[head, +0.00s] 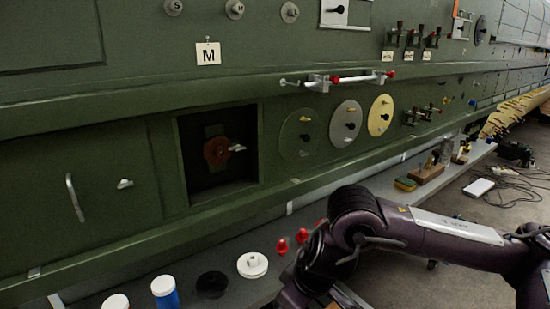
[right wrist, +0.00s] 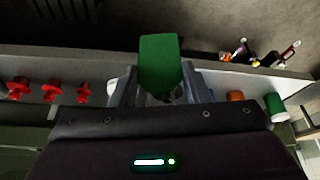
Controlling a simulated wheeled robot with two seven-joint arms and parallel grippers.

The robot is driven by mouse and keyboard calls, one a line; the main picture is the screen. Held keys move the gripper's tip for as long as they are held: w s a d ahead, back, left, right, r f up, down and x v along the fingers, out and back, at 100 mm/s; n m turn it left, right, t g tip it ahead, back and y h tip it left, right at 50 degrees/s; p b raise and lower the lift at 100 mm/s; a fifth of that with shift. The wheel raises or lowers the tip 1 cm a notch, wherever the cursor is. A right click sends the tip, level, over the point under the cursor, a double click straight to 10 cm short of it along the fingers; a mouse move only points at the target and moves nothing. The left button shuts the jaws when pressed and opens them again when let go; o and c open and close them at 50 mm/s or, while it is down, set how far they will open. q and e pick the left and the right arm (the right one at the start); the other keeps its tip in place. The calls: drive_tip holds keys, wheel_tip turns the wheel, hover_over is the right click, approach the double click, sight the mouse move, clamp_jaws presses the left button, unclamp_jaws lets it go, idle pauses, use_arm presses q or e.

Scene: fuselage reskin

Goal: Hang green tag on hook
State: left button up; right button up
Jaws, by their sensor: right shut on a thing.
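The green tag (right wrist: 160,62) is a flat green plate in the right wrist view. My right gripper (right wrist: 160,92) is shut on its lower end, with a grey finger on each side. In the head view my right arm comes in from the right over the shelf, and neither its fingers nor the tag can be made out. A white tag marked M (head: 208,54) hangs on the green fuselage wall from a small peg. I cannot tell which fitting is the hook for the green tag. My left gripper is not in view.
The grey shelf (head: 228,293) below the wall holds a blue bottle with a white cap (head: 165,292), a black disc (head: 212,284), a white disc (head: 252,265) and red knobs (head: 282,245). A bar with red ends (head: 350,79) and round discs (head: 346,123) stick out from the wall.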

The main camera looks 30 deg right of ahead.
drive_tip(key=s+d+r+m+h+p, duration=0.15)
drive_tip(key=d+r+p, duration=0.25)
drive_tip(key=d+r, duration=0.55)
drive_tip(key=d+r+m+p, duration=0.35)
drive_tip(key=d+r, duration=0.35)
drive_tip(key=d, duration=0.5)
wheel_tip(320, 180, up, 18)
drive_tip(key=w+d+n+p, duration=0.2)
drive_tip(key=p, duration=0.3)
drive_tip(key=shift+w+d+t, duration=0.15)
drive_tip(key=shift+t, duration=0.15)
drive_tip(key=shift+r+y, duration=0.1)
drive_tip(key=shift+y, duration=0.15)
